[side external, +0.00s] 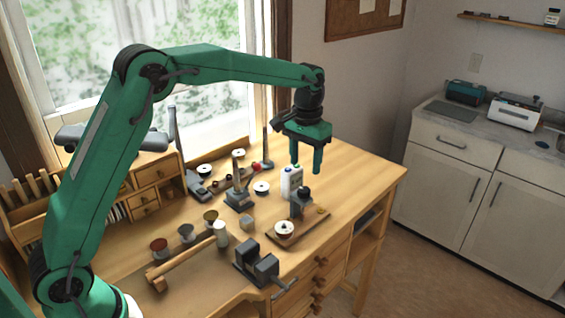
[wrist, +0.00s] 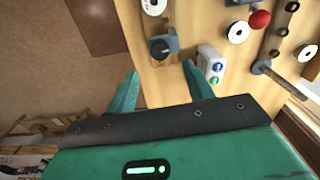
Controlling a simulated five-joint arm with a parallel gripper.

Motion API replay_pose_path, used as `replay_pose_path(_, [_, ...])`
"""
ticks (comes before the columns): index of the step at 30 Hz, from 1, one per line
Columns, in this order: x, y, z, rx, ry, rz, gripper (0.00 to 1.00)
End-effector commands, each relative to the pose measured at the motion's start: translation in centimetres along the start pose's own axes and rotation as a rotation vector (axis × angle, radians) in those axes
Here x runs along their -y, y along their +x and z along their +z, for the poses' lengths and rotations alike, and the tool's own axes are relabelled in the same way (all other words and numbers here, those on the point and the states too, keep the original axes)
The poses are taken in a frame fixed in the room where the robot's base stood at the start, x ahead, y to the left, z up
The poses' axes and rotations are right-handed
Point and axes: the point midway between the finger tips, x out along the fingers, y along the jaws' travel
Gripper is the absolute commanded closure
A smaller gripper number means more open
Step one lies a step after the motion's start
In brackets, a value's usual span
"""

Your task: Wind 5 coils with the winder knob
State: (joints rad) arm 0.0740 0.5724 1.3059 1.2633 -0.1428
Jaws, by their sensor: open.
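A small red ball knob (side external: 256,167) stands among the winding parts at the back of the bench; it also shows at the upper right of the wrist view (wrist: 260,19). A black knob (wrist: 160,49) sits on a grey block on the bench, and its block (side external: 301,205) shows in the side view. I cannot tell for certain which is the winder knob. White spools lie nearby, one (side external: 284,229) on a wooden board. My gripper (side external: 305,167) is open and empty above the bench's right part; its fingertips (wrist: 160,69) are apart, with nothing between them.
A white box with blue and green buttons (side external: 291,183) stands close below my gripper. Bare bench top (side external: 360,178) lies to the right.

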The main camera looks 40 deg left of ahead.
Motion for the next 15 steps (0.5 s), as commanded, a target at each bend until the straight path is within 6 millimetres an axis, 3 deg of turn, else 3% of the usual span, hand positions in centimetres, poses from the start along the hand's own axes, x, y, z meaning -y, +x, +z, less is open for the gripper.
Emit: replay_pose_path(15, [0.00, 0.91, 0.00, 0.001, -0.041, 0.000, 0.48])
